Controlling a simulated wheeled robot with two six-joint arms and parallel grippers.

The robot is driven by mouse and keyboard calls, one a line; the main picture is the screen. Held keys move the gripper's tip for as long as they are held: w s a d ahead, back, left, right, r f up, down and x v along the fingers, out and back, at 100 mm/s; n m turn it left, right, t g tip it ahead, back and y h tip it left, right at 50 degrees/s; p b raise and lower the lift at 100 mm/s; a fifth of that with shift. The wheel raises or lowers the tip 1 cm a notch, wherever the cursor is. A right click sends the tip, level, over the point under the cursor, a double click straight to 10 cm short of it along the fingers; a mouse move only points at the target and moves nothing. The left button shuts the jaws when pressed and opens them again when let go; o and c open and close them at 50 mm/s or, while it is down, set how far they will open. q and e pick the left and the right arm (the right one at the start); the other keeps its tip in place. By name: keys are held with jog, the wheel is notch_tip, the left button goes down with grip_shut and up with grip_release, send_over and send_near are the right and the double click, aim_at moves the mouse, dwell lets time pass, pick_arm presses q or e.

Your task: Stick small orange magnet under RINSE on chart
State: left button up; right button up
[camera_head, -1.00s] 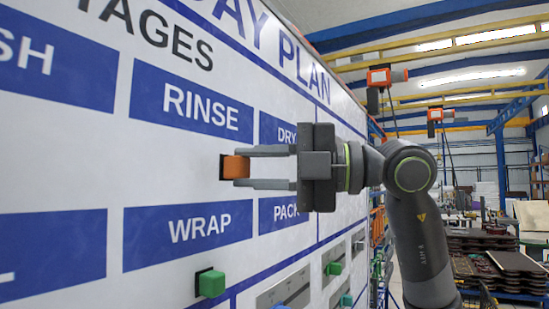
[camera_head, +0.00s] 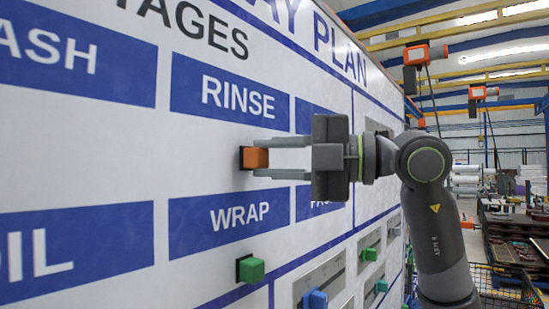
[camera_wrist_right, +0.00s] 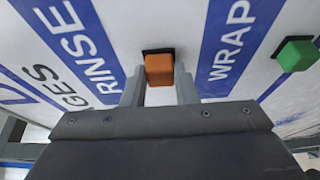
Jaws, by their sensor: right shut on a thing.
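The small orange magnet (camera_head: 256,158) has a black backing against the white chart (camera_head: 215,148), just below the blue RINSE label (camera_head: 230,95) and above the WRAP label (camera_head: 235,215). My right gripper (camera_head: 262,158) reaches in from the right and is shut on the orange magnet, one finger above it and one below. In the right wrist view, the orange magnet (camera_wrist_right: 159,69) sits at the fingertips between the RINSE and WRAP labels, its black backing at the chart surface. My left gripper is not in view.
A green magnet (camera_head: 251,269) sits under WRAP. A blue magnet (camera_head: 315,299) and more green magnets are on grey panels at lower right. Beyond the chart's right edge is an open hall with stacked goods (camera_head: 520,235).

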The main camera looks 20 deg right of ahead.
jog(key=shift+w+a, duration=0.25)
jog(key=shift+w, duration=0.05)
dwell(0.5)
jog(key=o, duration=1)
jog(key=shift+s+d, duration=0.1)
jog(key=shift+c, duration=0.2)
